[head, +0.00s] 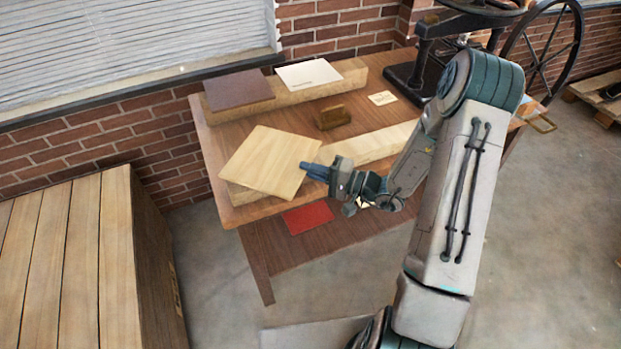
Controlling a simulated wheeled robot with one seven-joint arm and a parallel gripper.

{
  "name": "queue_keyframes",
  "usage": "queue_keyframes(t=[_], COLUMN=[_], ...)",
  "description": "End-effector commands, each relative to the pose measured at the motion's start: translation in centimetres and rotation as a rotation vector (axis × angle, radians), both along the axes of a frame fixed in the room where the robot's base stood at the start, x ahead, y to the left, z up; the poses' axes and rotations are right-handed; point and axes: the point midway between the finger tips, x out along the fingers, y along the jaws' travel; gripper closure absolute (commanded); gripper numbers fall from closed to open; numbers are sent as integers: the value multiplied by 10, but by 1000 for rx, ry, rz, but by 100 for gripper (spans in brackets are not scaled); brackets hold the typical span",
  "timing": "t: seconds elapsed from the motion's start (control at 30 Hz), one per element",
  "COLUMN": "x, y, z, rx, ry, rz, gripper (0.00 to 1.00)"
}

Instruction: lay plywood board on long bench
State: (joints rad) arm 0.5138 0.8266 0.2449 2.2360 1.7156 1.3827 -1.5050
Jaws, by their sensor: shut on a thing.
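The plywood board (268,161) is a pale, flat, square sheet over the left front part of the brown wooden bench (222,165). My gripper (314,171) is shut on its right edge. The board lies over the left end of a long pale wooden block (372,145) along the bench's front. I cannot tell whether the board touches the block or is held just above it. The board hides that end of the block and part of the bench top.
A dark brown board (238,89) and a white sheet (309,74) lie on a rear wooden block (350,73). A small brown block (333,117) and a card (382,98) are mid-bench. A black press (425,60) stands right. A red item (308,217) is below; a crate (75,265) stands left.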

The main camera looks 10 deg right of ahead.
Motion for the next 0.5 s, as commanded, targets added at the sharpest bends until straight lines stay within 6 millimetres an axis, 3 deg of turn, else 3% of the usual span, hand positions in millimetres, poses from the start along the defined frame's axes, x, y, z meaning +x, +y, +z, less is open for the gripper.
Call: queue_keyframes(t=[0.3, 0.5], x=[0, 0], y=[0, 0], z=[-34, -39], rx=[2, 0], ry=[1, -1], rz=[0, 0], gripper=[100, 100])
